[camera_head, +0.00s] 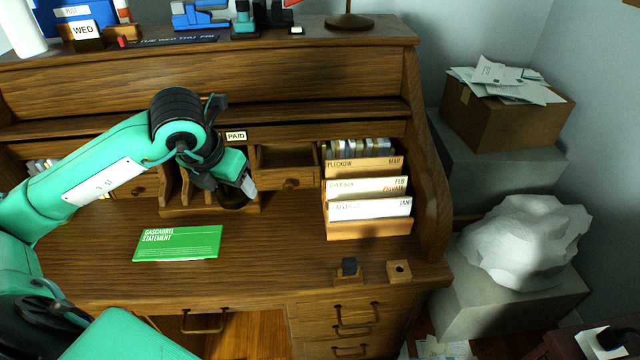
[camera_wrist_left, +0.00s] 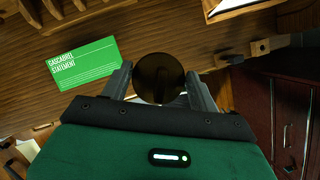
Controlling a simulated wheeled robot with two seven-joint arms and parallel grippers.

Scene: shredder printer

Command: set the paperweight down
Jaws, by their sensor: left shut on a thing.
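My left gripper (camera_head: 244,186) reaches over the desk to the front of the pigeonholes under the PAID label (camera_head: 236,136). It is shut on the paperweight (camera_wrist_left: 159,78), a dark brown, round thing between the two fingertips (camera_wrist_left: 160,88) in the left wrist view. In the head view the paperweight (camera_head: 233,199) is a dark shape partly hidden by the gripper. I cannot tell whether it touches the desk top (camera_head: 270,240). The green Gascabel statement (camera_head: 178,243) lies flat on the desk, in front and to the left of the gripper; it also shows in the left wrist view (camera_wrist_left: 86,63).
A wooden file rack (camera_head: 370,228) with month cards stands right of the gripper. A small open drawer (camera_head: 290,184) juts out beside the gripper. Two small wooden blocks (camera_head: 399,271) sit at the front right edge. The desk's middle is clear.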

